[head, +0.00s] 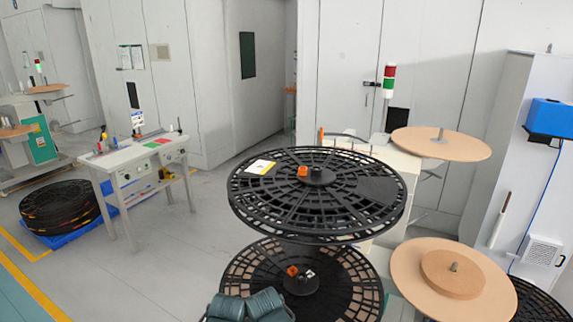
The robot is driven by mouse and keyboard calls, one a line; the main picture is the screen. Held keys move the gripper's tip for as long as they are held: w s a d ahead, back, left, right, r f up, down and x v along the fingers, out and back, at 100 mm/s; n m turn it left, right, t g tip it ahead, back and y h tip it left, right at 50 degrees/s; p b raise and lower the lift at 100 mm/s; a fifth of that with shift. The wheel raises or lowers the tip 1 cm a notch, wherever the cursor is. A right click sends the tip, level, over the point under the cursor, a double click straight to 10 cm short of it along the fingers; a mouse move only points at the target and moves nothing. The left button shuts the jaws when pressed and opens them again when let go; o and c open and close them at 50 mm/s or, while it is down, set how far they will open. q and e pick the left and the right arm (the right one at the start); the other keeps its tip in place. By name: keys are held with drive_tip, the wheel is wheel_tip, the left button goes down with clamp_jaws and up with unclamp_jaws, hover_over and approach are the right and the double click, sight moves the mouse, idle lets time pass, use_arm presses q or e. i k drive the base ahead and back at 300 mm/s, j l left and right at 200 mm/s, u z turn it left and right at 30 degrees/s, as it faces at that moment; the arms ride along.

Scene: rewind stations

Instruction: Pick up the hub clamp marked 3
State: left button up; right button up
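No number 3 can be read on any part, so I cannot tell which piece is the hub clamp marked 3. A large black slotted reel (250,198) lies flat in the middle of the head view. A small orange piece (303,171) sits on it, beside its dark hub (318,175). A second black reel (345,262) lies lower, with another orange piece (292,271) by its hub (300,284). Neither of my grippers shows clearly; dark teal rounded parts at the bottom edge are cut off.
A white card with yellow (260,167) lies on the upper reel. Tan discs (440,143) on spindles stand right, with a blue box (550,117) beyond. A grey workbench (140,152) and stacked black reels (60,205) stand left. The grey floor (190,250) between is clear.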

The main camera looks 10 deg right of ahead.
sight(310, 177)
drive_tip(key=i+j, duration=0.25)
drive_tip(key=j, duration=0.15)
drive_tip(key=i+j+z, duration=0.1)
drive_tip(key=i+j, duration=0.15)
drive_tip(key=j, duration=0.15)
drive_tip(key=i+j, duration=0.2)
drive_tip(key=j, duration=0.2)
drive_tip(key=i+j+z, duration=0.1)
drive_tip(key=i+j, duration=0.15)
drive_tip(key=j, duration=0.15)
